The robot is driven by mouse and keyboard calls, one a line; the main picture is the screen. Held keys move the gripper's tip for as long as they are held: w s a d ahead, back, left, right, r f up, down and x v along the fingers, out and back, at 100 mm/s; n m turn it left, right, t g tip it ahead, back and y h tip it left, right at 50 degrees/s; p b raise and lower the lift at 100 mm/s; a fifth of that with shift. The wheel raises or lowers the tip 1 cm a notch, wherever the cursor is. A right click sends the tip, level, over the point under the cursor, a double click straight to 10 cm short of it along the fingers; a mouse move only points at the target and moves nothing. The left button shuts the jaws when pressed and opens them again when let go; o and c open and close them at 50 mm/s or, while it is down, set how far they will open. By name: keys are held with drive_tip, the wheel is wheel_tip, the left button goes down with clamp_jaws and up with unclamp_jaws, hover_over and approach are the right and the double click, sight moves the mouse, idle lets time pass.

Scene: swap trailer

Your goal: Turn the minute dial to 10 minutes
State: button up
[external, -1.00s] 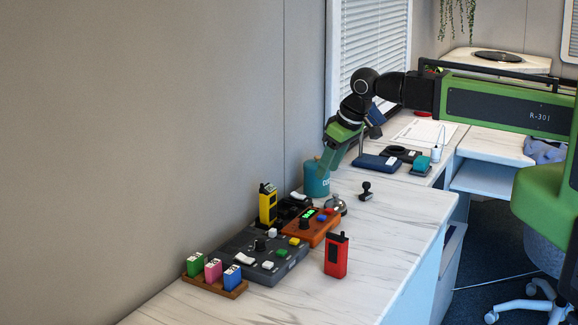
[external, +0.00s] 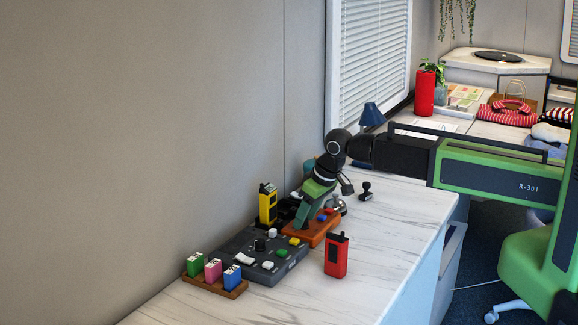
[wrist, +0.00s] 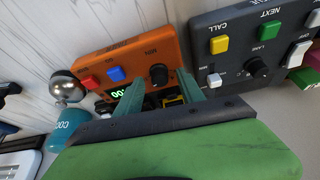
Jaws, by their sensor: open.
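The orange timer box (external: 318,236) lies on the marble-patterned counter, and it also shows in the wrist view (wrist: 112,58). Its black minute dial (wrist: 158,73), marked MIN, has a red button (wrist: 91,82) and a blue button (wrist: 116,74) to its left. A green-lit display (wrist: 119,93) is partly hidden by a finger; only its first digits show. My gripper (wrist: 160,80) is open, its green fingertips on either side of the dial in the wrist view. I cannot tell whether they touch it. In the external view my gripper (external: 302,222) hides the dial.
A grey control panel (external: 250,262) with its own black dial stands beside the timer box. A yellow handset (external: 268,204) stands behind, a red handset (external: 336,256) in front. Colored blocks (external: 213,270) sit in a wooden holder. A bell (wrist: 66,86) and teal canister (wrist: 70,135) are close by.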

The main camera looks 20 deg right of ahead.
clamp_jaws()
drive_tip(key=shift+n, duration=0.5)
unclamp_jaws()
idle(0.4)
